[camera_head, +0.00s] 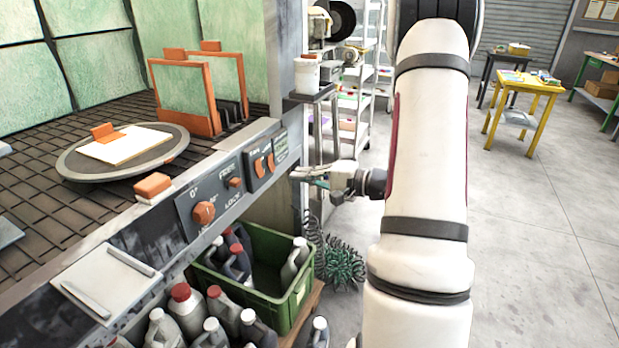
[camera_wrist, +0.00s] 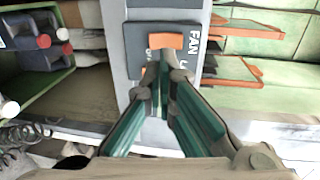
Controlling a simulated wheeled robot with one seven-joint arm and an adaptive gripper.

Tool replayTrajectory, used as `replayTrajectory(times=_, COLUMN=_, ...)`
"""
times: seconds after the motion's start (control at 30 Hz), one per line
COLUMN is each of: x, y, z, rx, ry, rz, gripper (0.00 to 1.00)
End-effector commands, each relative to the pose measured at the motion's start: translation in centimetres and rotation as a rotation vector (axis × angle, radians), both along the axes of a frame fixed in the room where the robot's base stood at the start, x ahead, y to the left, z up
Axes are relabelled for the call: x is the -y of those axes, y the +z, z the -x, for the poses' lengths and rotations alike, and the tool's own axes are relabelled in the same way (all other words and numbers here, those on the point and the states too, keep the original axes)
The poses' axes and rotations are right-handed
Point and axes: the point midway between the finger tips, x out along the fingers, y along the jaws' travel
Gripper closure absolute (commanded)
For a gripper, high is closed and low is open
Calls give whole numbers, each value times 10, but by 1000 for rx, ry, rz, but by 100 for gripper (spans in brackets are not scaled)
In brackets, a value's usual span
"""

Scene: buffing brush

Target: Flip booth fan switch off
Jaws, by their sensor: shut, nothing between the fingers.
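The booth's front panel carries a dark switch plate (camera_head: 262,163) with two orange levers. In the wrist view the plate, lettered FAN (camera_wrist: 194,44), shows an orange fan switch (camera_wrist: 165,41) just beyond my fingertips. A second orange patch is partly hidden behind the left finger. My gripper (camera_head: 296,175) is to the right of the plate in the head view, its fingers pointing left towards the panel. In the wrist view my gripper (camera_wrist: 168,76) is shut and empty, tips together just below the switch in the picture. I cannot tell whether they touch it.
A larger plate with a round orange knob (camera_head: 204,213) sits left of the fan plate. A green crate of bottles (camera_head: 262,247) stands below. A white bucket (camera_head: 307,75) rests on a stand by the booth corner. Open floor lies right.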

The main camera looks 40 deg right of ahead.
Motion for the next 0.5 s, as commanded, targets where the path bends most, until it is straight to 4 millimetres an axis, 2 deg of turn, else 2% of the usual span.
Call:
replayTrajectory(times=0.03, x=-5, y=-2, z=-11, rx=1, ry=4, rz=-1, gripper=100)
replayTrajectory(times=0.3, x=-22, y=-9, z=-57, rx=1, ry=3, rz=-1, gripper=100)
replayTrajectory(times=0.5, x=-29, y=-12, z=-79, rx=1, ry=1, rz=0, gripper=100)
